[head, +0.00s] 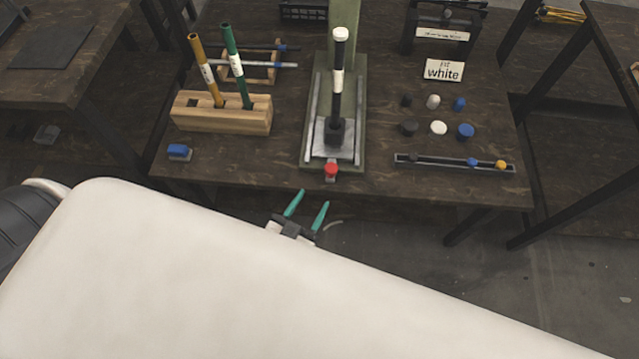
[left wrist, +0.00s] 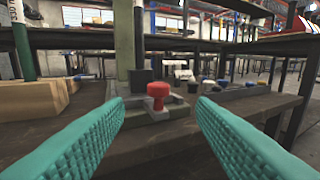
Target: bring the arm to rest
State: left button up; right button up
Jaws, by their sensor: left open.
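My left gripper (head: 307,211) is open and empty, with two teal fingers. It hangs in front of the table's near edge, just below the press in the head view. In the left wrist view its fingers (left wrist: 160,125) stand wide apart, with the press's red knob (left wrist: 158,95) seen between them and beyond the tips. A large pale part of my own body fills the lower part of the head view and hides part of the arm. My right gripper is not in view.
The dark table (head: 250,175) holds a green press (head: 359,120) with a black, white-capped tool (head: 338,85). A wooden block (head: 222,112) holds two tubes at left. Several caps, a "white" card (head: 444,71) and a slotted rail (head: 435,163) are at right. A blue block (head: 179,151) lies near the front.

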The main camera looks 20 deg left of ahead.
pick_arm(q)
jog(key=shift+s, duration=0.65)
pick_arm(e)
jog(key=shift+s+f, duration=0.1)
pick_arm(q)
jog(key=shift+f, duration=0.1)
jog(key=s+a+f+g, duration=0.1)
jog(key=s+f+g, duration=0.1)
jog(key=f+g, duration=0.35)
jog(key=s+a+f+g+y, duration=0.1)
jog(key=s+f+g, duration=0.15)
jog(key=f, duration=0.65)
jog(key=s+a+f+g, duration=0.1)
jog(key=s+f+g, duration=0.2)
jog(key=f, duration=0.4)
jog(key=s+a+f+g+y, duration=0.1)
jog(key=s+a+f+g, duration=0.3)
jog(key=s+f, duration=0.15)
jog(key=s+a+r+m+g+p, duration=0.1)
jog(key=s+r+p, duration=0.5)
jog(key=s+p, duration=0.6)
jog(key=shift+s+a+r+g+p, duration=0.2)
jog(key=shift+s+a+g+p, duration=0.15)
jog(key=shift+a+p, duration=0.3)
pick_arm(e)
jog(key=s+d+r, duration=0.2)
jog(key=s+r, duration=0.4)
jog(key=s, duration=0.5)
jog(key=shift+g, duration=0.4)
